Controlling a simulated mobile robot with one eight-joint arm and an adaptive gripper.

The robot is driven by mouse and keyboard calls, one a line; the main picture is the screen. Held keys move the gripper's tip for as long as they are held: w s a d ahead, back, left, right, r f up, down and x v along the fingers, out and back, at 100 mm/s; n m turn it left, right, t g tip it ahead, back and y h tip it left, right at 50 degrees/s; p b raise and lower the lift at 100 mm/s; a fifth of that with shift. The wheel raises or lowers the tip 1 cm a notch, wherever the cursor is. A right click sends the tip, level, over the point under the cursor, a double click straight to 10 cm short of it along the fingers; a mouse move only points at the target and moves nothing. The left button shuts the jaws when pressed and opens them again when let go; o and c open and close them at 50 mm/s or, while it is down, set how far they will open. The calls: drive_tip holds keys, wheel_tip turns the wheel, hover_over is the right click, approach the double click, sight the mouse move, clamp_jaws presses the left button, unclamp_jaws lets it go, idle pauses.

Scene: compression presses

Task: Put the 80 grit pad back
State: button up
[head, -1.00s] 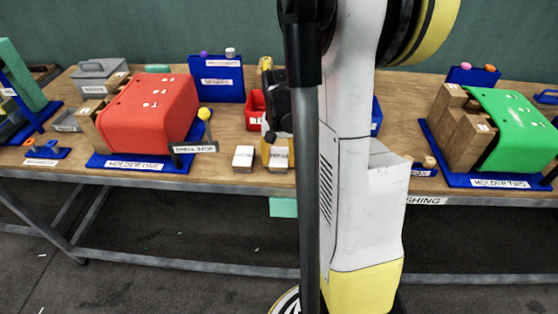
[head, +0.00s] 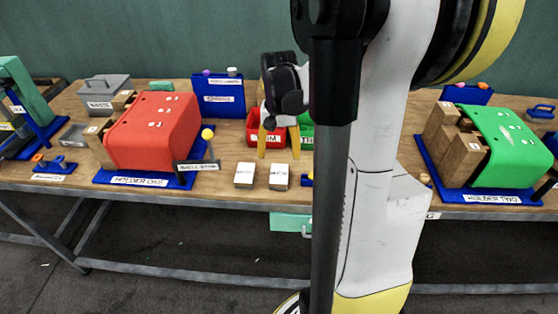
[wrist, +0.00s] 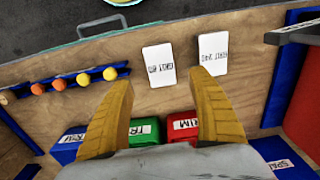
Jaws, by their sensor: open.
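Two pale, labelled pads stand side by side near the table's front edge: a left one (head: 245,174) and a right one (head: 279,176). In the wrist view they appear with reversed order, as a left pad (wrist: 159,65) and a right pad (wrist: 213,53). The wrist-view labels are upside down; the left one seems to read grit 80, but I cannot be certain. My gripper (head: 278,155) is open and empty, pointing down above the table just behind the pads. In the wrist view its yellow fingers (wrist: 164,90) are wide apart, with the pads beyond the tips.
Red (head: 254,130) and green (head: 306,135) bins stand behind the gripper. A red shell on holder one (head: 155,130) is at left, with a yellow-knobbed stop (head: 208,135) beside it. A green shell on holder two (head: 508,145) is at right. My arm hides the table's middle right.

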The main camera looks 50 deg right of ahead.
drive_tip(key=s+a+r+n+t, duration=0.1)
drive_tip(key=a+r+n+t, duration=0.1)
drive_tip(key=a, duration=0.6)
drive_tip(key=s+a+r+n+t, duration=0.2)
drive_tip(key=a+r+n, duration=0.2)
drive_tip(key=a, duration=0.5)
drive_tip(key=s+a+r+n+t, duration=0.2)
drive_tip(key=a+r+n+t, duration=0.1)
drive_tip(key=a, duration=0.5)
drive_tip(key=shift+s+a+r+n, duration=0.15)
drive_tip(key=shift+s+a+n, duration=0.1)
drive_tip(key=shift+n, duration=0.25)
drive_tip(key=shift+d, duration=0.1)
